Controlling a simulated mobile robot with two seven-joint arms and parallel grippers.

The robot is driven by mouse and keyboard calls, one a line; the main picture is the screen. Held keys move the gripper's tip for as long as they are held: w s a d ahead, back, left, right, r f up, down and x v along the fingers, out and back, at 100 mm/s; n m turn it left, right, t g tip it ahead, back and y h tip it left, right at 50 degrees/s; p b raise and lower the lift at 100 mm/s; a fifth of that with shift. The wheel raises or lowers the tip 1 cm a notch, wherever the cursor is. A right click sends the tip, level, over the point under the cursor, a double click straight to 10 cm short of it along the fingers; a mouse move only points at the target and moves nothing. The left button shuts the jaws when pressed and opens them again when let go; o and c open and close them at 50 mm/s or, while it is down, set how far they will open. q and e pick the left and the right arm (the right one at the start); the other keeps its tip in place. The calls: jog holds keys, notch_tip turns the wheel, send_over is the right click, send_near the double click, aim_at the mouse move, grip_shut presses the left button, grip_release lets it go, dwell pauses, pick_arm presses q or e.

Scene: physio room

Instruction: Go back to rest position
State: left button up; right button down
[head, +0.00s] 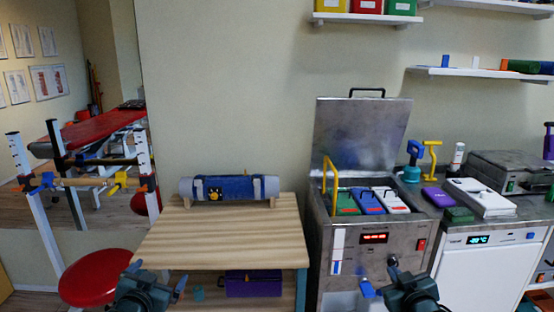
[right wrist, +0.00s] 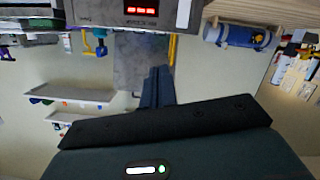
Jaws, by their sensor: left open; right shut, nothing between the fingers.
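My left gripper (head: 160,281) is at the bottom of the head view, in front of the wooden table, open and holding nothing that I can see. My right gripper (head: 374,286) is at the bottom right of the head view, in front of the steel heating unit (head: 338,274). It is shut and empty; its closed fingers also show in the right wrist view (right wrist: 157,88). Both grippers appear apart from the furniture.
The wooden table (head: 210,247) bears a blue roll (head: 235,188) on a stand. The heating unit's lid (head: 363,133) stands open, with coloured packs inside. A red stool (head: 97,278) is at left. A white cabinet (head: 478,275) is at right. Shelves (head: 480,74) hang above.

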pick_arm(q)
jog(key=s+d+f+g+h, duration=0.1)
jog(key=s+d+f, duration=0.3)
jog(key=s, duration=0.6)
jog(key=s+d+f+g+h, duration=0.1)
jog(key=s+d+f, duration=0.4)
jog(key=s, duration=0.6)
jog(key=s+d+f+g+h, duration=0.1)
jog(key=s+d+f, duration=0.4)
jog(key=s, duration=0.6)
jog(key=shift+d+f+n+g, duration=0.15)
jog(key=shift+d+n+g, duration=0.2)
jog(key=shift+g, duration=0.55)
pick_arm(e)
jog(key=s+a+f+g+y, duration=0.1)
jog(key=s+a+f, duration=0.3)
jog(key=s, duration=0.6)
jog(key=s+a+f+g+y, duration=0.1)
jog(key=s+a+f, duration=0.4)
jog(key=s, duration=0.6)
jog(key=s+a+f+g+y, duration=0.1)
jog(key=s+a+f, duration=0.4)
jog(key=s, duration=0.6)
jog(key=shift+a+f+m+g, duration=0.15)
jog(key=shift+a+m+g, duration=0.2)
jog(key=shift+g, duration=0.55)
